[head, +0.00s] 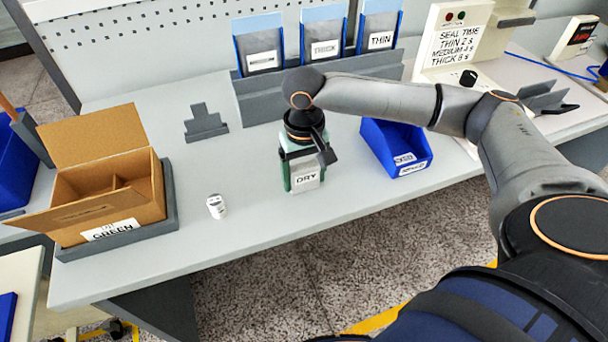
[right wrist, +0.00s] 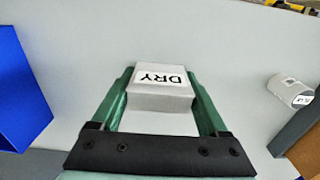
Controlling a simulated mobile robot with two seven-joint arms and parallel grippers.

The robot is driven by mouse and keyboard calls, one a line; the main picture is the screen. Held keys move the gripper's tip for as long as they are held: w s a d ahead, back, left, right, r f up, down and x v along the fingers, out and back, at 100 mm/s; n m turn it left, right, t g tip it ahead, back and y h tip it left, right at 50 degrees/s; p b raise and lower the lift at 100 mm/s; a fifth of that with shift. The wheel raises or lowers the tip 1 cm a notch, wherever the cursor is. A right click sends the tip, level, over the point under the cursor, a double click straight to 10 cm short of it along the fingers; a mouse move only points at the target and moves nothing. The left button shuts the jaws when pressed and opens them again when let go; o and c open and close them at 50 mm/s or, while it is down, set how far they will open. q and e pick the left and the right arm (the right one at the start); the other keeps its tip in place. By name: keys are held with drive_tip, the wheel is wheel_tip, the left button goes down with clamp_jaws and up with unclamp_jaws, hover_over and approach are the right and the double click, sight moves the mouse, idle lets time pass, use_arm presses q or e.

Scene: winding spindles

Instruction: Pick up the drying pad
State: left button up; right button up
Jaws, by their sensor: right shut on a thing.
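The drying pad (head: 307,179) is a small pale grey block with a white label reading DRY. It is at the front middle of the bench, and it also shows in the right wrist view (right wrist: 161,99). My right gripper (head: 304,170) points down over it and is shut on it, with green finger pieces along both its sides. In the right wrist view these green pieces run forward from a dark crossbar. I cannot tell whether the pad touches the bench. My left gripper is not in view.
A blue bin (head: 396,147) stands close right of the pad. An open cardboard box (head: 157,190) sits on a grey tray at the left. Labelled pouches (head: 322,48) stand in a rack behind.

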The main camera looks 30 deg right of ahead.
drive_tip(key=c, duration=0.5)
drive_tip(key=shift+r, duration=0.2)
